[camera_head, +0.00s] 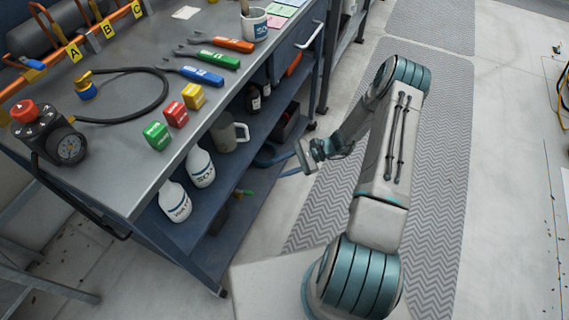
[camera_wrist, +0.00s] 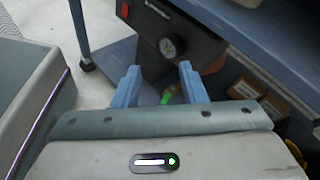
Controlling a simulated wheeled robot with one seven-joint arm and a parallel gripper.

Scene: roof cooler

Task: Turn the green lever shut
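A small bright green part, which looks like the green lever (camera_wrist: 167,97), shows in the wrist view below a round dial gauge (camera_wrist: 171,47) on a dark unit. In the head view a small green piece (camera_head: 244,192) sticks out at the bench's bottom shelf; it may be the same lever. My gripper (camera_wrist: 159,69) is open, with its two blue fingers apart and nothing held between them. The green part appears between the fingers, beyond them, with no visible contact. In the head view my gripper (camera_head: 305,158) is beside the bench's right side.
The workbench (camera_head: 125,185) holds several tools, colored blocks and a gauge with a hose (camera_head: 68,147). White bottles (camera_head: 200,167) and a grey mug (camera_head: 229,132) stand on its shelf. A red switch (camera_wrist: 123,9) is on the dark unit. The patterned floor mat (camera_head: 425,200) is otherwise clear.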

